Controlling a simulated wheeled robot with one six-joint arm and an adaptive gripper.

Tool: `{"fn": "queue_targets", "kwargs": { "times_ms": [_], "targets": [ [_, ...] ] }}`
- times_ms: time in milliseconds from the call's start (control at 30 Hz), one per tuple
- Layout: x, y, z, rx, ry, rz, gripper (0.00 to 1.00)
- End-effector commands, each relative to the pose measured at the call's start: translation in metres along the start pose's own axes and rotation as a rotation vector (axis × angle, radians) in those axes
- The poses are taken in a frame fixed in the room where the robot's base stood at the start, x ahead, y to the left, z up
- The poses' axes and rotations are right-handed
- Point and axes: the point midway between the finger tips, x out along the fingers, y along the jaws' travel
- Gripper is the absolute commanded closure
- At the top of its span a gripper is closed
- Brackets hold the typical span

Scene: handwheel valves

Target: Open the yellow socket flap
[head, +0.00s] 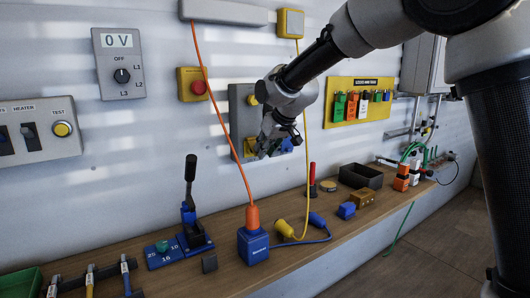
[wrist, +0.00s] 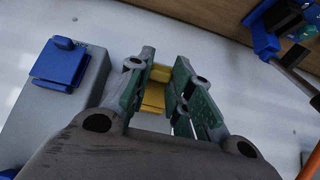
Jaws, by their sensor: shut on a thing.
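The yellow socket flap (head: 249,147) is on the lower front of a grey wall box in the head view, partly hidden by my gripper (head: 264,148). In the wrist view the yellow flap (wrist: 152,98) shows between the two green-padded fingers of my gripper (wrist: 160,78). The fingers are shut on it; the exact contact is partly hidden. A blue socket flap (wrist: 60,65) sits beside it on the same grey box (wrist: 40,105). The blue flap (head: 287,144) is just right of my gripper in the head view.
An orange cable (head: 214,100) hangs left of the box to a blue plug block (head: 253,246) on the wooden bench (head: 215,275). A yellow cable (head: 306,165) hangs to the right. A lever tool (head: 190,215) stands on the bench. A yellow tag board (head: 359,103) is on the wall.

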Motion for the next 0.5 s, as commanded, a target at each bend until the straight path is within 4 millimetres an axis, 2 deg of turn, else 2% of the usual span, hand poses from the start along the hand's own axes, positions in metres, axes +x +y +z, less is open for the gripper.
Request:
{"fn": "queue_targets", "kwargs": {
  "times_ms": [500],
  "targets": [
    [-0.02,0.0,-0.02,0.0,-0.417,0.001,1.0]
  ]
}}
